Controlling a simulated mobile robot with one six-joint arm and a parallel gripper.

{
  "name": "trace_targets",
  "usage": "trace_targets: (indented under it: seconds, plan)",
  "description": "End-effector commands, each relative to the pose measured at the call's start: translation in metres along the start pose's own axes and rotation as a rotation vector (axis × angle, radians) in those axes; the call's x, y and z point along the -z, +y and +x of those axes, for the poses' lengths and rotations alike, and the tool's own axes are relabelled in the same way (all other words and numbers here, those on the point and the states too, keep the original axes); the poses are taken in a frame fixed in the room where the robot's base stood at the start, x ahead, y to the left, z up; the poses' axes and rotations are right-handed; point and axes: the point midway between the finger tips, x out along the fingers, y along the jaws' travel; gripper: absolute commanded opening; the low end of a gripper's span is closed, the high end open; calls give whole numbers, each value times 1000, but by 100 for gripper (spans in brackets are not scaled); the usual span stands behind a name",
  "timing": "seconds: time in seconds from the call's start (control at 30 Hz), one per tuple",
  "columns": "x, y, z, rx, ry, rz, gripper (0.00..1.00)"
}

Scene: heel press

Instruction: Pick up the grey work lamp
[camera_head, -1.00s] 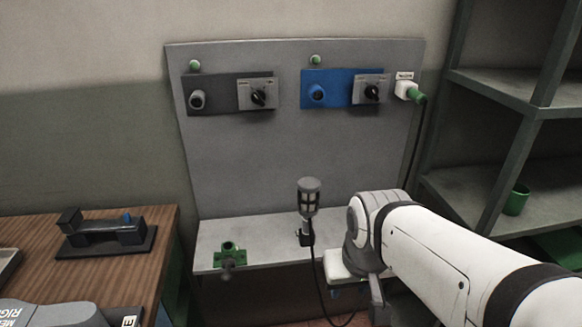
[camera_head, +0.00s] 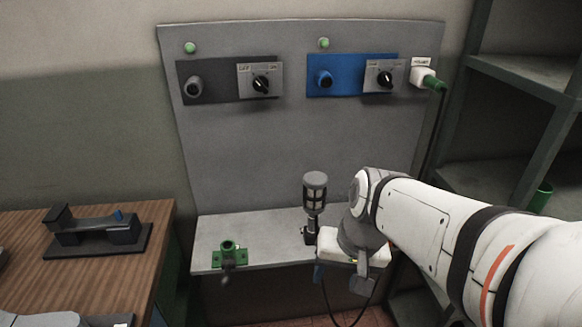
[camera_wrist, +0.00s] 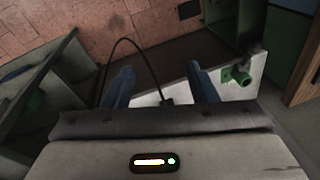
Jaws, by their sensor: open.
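The grey work lamp (camera_head: 315,190), with a caged head and thin stem, stands upright in a dark holder on the grey bench ledge (camera_head: 272,230). A black cable hangs from it. In the wrist view the cable (camera_wrist: 143,52) loops toward a small dark piece between my fingers in the picture; the lamp head is not visible there. My gripper (camera_wrist: 161,70) is open, its two blue fingers apart with nothing visibly clamped. In the head view my gripper (camera_head: 336,270) is low, just right of and in front of the lamp's base, its fingers mostly hidden.
A grey panel (camera_head: 240,150) with black and blue switch units rises behind. A green fitting (camera_head: 228,252) sits on the ledge left of the lamp. A wooden table (camera_head: 150,210) stands left; metal shelves (camera_head: 520,75) stand right. The ledge between fitting and lamp is clear.

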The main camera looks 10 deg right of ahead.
Motion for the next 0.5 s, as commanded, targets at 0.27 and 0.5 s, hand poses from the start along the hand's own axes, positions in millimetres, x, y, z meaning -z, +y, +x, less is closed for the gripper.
trace_targets:
  seconds: [0.27,0.5]
  plan:
    - [34,-33,105,460,-354,780,52]
    - [130,-19,146,954,-620,1384,52]
